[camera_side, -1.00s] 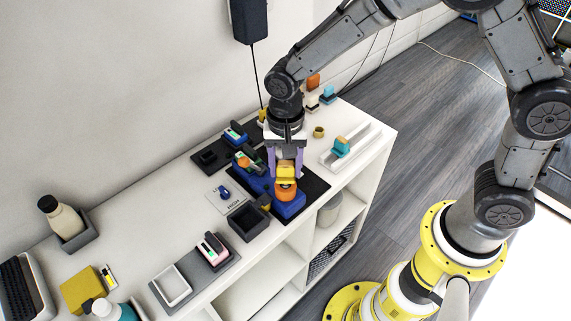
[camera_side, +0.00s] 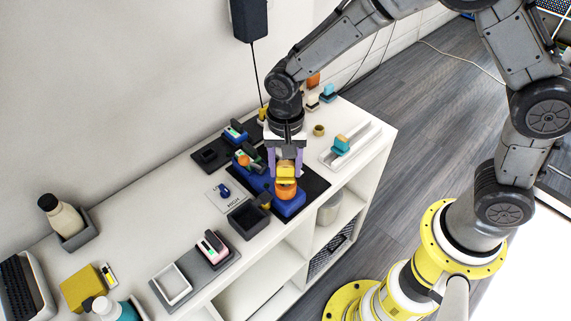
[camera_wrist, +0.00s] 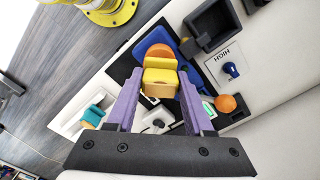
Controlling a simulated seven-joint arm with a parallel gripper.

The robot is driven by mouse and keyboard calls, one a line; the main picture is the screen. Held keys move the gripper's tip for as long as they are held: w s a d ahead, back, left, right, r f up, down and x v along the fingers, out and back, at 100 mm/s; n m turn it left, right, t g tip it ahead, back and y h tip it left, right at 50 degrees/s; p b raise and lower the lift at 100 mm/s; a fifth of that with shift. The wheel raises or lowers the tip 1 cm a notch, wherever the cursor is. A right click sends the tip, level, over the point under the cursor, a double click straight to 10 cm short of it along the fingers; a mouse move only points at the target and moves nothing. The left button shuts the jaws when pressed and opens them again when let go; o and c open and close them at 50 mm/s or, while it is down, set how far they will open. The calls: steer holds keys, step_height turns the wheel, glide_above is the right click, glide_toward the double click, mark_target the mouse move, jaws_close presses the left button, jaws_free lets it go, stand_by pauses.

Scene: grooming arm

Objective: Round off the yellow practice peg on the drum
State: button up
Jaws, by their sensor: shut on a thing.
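My gripper (camera_side: 285,170) has purple fingers and is shut on a yellow block-like piece, the practice peg (camera_side: 286,172). In the wrist view the yellow peg (camera_wrist: 160,78) sits between the fingertips of my gripper (camera_wrist: 160,88), with a wider yellow part toward the drum. The orange drum (camera_side: 287,189) is just below the peg, on a blue machine base (camera_side: 290,207). In the wrist view the drum (camera_wrist: 160,50) shows right beyond the peg. They look touching or nearly so; the exact contact is hidden.
A dial card (camera_side: 226,195) with a blue knob and a dark open bin (camera_side: 248,221) stand left of the machine. A pink-and-black tool (camera_side: 212,246) lies on a grey tray in front. A white rail tray with a teal block (camera_side: 341,145) is at the right.

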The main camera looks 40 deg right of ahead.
mark_target(285, 164)
steer(key=shift+f, duration=0.3)
stand_by(3.5)
steer(key=shift+r, duration=4.05)
